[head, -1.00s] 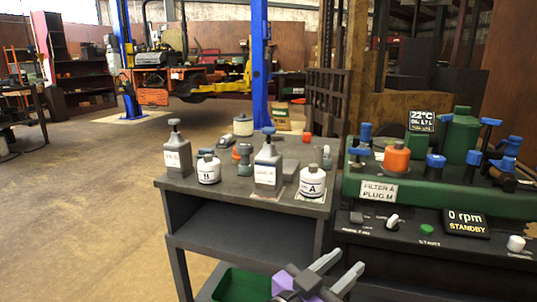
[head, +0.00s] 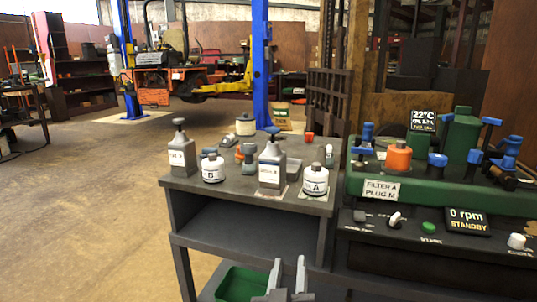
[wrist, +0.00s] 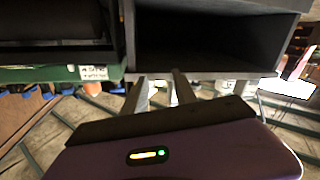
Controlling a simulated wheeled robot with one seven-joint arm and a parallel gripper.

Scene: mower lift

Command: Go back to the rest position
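My gripper (head: 288,270) is at the bottom edge of the head view, in front of the dark workbench (head: 240,190) and low beside a green bin (head: 245,283). Its two grey fingers point up and are apart, with nothing between them. In the wrist view the fingers (wrist: 161,84) are also apart and empty, in front of the bench's open compartment. Most of my arm is out of the head view.
White jars A (head: 316,180) and B (head: 213,168) and grey bottles (head: 271,165) stand on the bench. To the right is a green machine (head: 455,195) with an orange filter (head: 398,157) and blue handles. Open floor (head: 80,220) lies left.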

